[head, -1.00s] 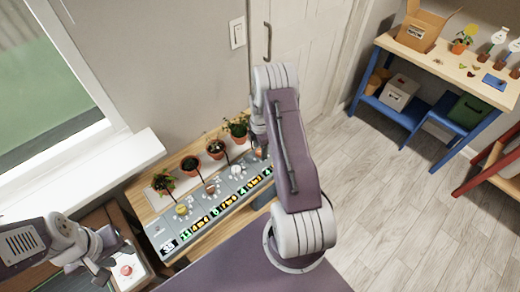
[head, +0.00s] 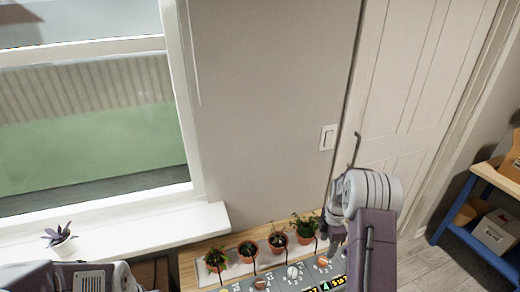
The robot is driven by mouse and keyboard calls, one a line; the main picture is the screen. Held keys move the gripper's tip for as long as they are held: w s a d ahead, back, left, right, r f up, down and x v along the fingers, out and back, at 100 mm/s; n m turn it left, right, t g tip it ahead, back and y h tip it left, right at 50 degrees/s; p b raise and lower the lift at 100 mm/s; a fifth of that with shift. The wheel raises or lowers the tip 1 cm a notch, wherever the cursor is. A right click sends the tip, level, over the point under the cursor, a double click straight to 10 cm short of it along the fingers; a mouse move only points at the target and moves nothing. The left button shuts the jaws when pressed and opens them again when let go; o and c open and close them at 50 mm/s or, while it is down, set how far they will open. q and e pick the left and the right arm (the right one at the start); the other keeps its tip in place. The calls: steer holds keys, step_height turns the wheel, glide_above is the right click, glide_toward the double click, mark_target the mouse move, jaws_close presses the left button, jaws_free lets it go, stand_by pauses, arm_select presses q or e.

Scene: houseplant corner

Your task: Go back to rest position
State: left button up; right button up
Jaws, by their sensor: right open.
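My right gripper (head: 335,244) hangs at the right end of the plant row, open, partly hidden by its own wrist. I see nothing held in it. Close to its left is a leafy potted plant (head: 305,228). More small terracotta pots stand in the row: one plant (head: 278,240), another (head: 248,250) and a leftmost one (head: 216,261). Part of my left arm shows at the bottom left; its gripper is outside the picture.
The wooden bench (head: 188,268) carries a grey marked mat (head: 272,282), cut off below. A purple plant in a white pot (head: 61,241) stands on the windowsill (head: 140,230). A door (head: 415,110) is behind my right arm. A blue-legged table (head: 480,245) stands far right.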

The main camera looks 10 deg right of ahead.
steer(key=w+a+r+n+t, duration=0.1)
steer(key=w+a+r+n, duration=0.1)
steer(key=a+r, duration=0.55)
steer(key=s+a+r+m, duration=0.25)
steer(key=s+a, duration=0.35)
steer(key=a, duration=0.3)
steer(key=s+a+f+m, duration=0.1)
steer(key=s+m, duration=0.4)
steer(key=m, duration=0.3)
steer(key=s+a+f+m, duration=0.1)
steer(key=s+m, duration=0.5)
steer(key=m, duration=0.1)
steer(key=shift+a+f+m, duration=0.25)
steer(key=shift+f+m, duration=0.05)
steer(key=shift+m, duration=0.05)
steer(key=shift+d, duration=0.1)
steer(key=shift+s, duration=0.1)
